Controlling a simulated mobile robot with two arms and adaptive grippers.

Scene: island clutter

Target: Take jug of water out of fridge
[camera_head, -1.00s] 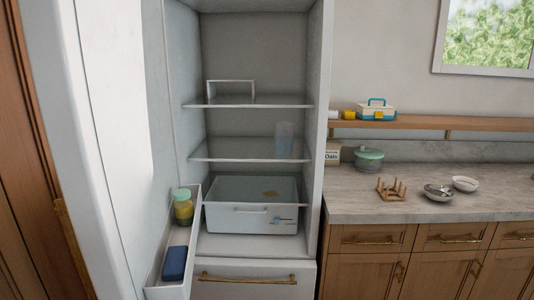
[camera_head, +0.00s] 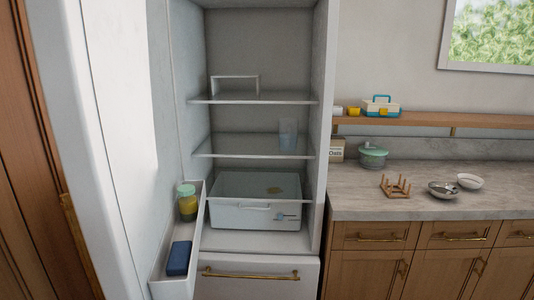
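The fridge (camera_head: 258,242) stands open in front of me, its door swung out to the left. A clear, bluish jug (camera_head: 288,134) stands upright on the middle glass shelf (camera_head: 240,147), toward the right side. It is faint and see-through, so I cannot tell how full it is. The upper shelf (camera_head: 285,98) holds a white wire-like frame (camera_head: 236,77). Neither of my grippers is in view.
The door bin (camera_head: 190,232) holds a jar with a green lid (camera_head: 187,203) and a blue box (camera_head: 178,258). A clear drawer (camera_head: 235,214) sits low inside. The counter (camera_head: 360,205) at right holds a wooden rack (camera_head: 396,187), bowls (camera_head: 443,189) and a green-lidded pot (camera_head: 373,156).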

